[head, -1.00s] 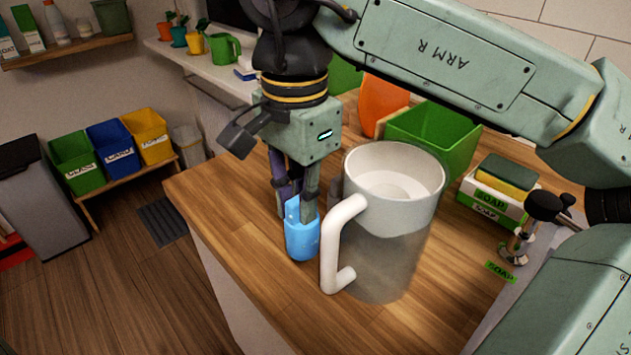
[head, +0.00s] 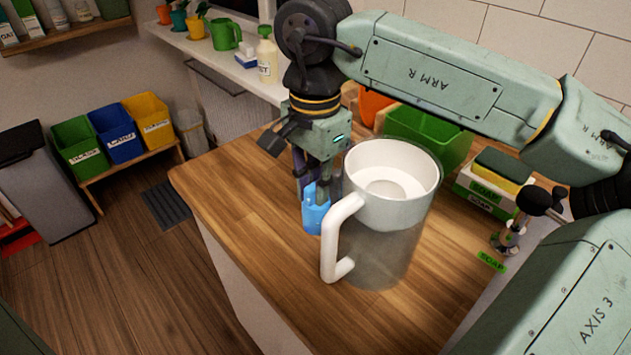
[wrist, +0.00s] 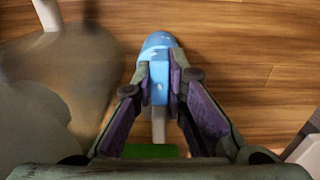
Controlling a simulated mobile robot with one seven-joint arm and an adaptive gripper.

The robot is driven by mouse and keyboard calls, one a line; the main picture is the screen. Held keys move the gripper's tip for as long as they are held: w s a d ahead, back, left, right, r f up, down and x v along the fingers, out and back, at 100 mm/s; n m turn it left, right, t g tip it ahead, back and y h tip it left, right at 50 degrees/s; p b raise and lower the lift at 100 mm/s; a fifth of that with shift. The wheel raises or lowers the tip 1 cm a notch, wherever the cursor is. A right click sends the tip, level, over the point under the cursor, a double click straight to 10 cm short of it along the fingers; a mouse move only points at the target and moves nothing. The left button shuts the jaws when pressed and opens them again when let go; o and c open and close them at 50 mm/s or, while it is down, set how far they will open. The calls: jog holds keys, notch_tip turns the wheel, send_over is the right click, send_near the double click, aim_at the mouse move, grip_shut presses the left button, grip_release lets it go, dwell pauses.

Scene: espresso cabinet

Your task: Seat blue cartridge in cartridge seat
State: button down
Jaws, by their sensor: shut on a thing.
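The blue cartridge (head: 315,212) hangs from my gripper (head: 320,182), upright and just left of the white-topped jug (head: 397,210). The jug's handle hides part of the cartridge in the head view. In the wrist view the gripper (wrist: 160,72) is shut on the cartridge (wrist: 157,48), one finger on each side. The jug has a clear grey lower body, which shows blurred at the left of the wrist view (wrist: 45,85). Inside its white top is a round recess (head: 385,190), apparently the cartridge seat. The cartridge is outside the jug and lower than its rim.
The jug's white handle (head: 334,245) juts toward the front left. A green bin (head: 425,140) stands behind the jug. A soap box with a sponge (head: 492,185) is at the right. The wooden counter (head: 240,200) is clear to the left, up to its edge.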

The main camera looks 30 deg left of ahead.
jog(key=shift+f, duration=0.2)
jog(key=c, duration=1.6)
grip_release()
